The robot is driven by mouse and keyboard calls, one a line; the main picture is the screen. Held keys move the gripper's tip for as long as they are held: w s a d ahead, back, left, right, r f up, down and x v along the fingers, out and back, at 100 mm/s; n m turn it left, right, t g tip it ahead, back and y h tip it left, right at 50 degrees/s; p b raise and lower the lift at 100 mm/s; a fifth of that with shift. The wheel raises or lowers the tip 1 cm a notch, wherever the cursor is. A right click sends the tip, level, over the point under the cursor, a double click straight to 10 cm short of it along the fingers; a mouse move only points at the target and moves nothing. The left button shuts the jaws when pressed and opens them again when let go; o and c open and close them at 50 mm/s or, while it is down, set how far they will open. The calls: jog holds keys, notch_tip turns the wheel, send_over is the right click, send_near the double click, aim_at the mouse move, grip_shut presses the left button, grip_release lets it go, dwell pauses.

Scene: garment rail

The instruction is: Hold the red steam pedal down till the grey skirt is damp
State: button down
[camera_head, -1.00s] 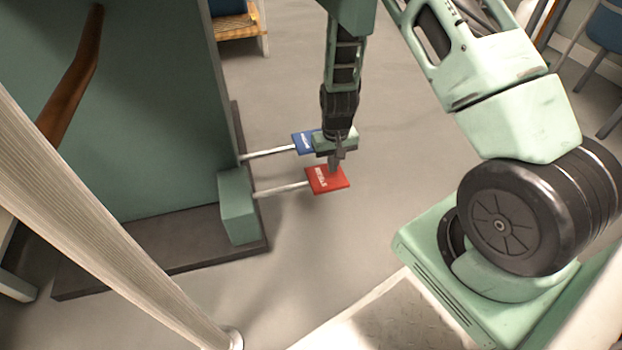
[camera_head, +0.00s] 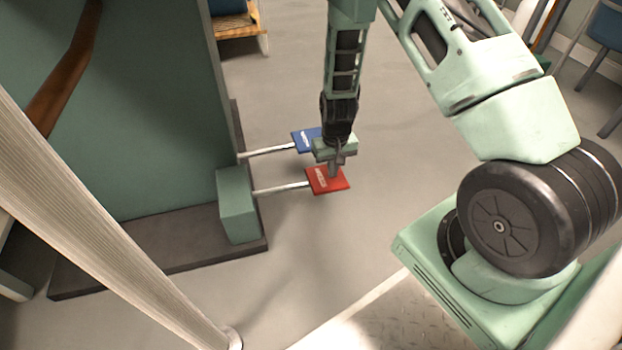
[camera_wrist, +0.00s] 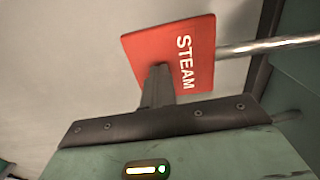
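The red pedal (camera_head: 325,182), on a thin metal rod from the green cabinet, fills the top middle of the wrist view, where it reads STEAM (camera_wrist: 198,52). My gripper (camera_head: 334,172) points down at its far edge in the head view. In the wrist view its dark fingers (camera_wrist: 158,84) appear as one closed post overlapping the pedal, with nothing seen between them. The tips look on or just above the pedal; I cannot tell contact or how far it is pressed. The grey skirt is not recognisable in these views.
A blue pedal (camera_head: 304,139) on a similar rod sits just behind the red one, close to my gripper. The green cabinet (camera_head: 150,150) stands on a dark base at left. A pale ribbed pole (camera_head: 110,225) crosses the left foreground. Floor right of the pedals is clear.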

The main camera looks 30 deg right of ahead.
jog(key=shift+f+b, duration=0.95)
jog(key=shift+f, duration=1.1)
jog(key=shift+r, duration=0.15)
dwell(1.1)
notch_tip(320, 180, up, 10)
jog(key=p, duration=1)
jog(key=shift+f, duration=0.2)
